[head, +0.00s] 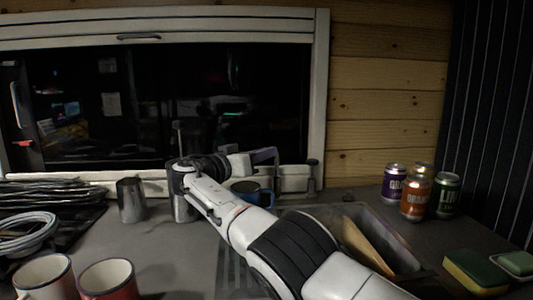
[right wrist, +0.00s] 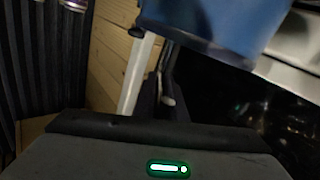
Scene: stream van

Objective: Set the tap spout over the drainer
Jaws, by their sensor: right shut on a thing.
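The tap's dark post (head: 313,176) stands behind the sink in the head view, below the window frame's right corner. My right arm reaches across the counter from the lower right. My right gripper (head: 267,156) is just left of the post, above and behind the blue mug, with its fingers closed. In the right wrist view the fingers (right wrist: 164,75) are close together with a small light grey piece between them, seemingly part of the tap spout. The spout is mostly hidden. The grooved drainer (head: 228,272) lies left of the sink, partly behind my arm. My left gripper is not seen.
A blue mug (head: 246,187) stands close under the gripper. The sink (head: 405,252) holds a wooden board (head: 364,246). Several cans (head: 415,198) and a sponge (head: 474,270) are right.

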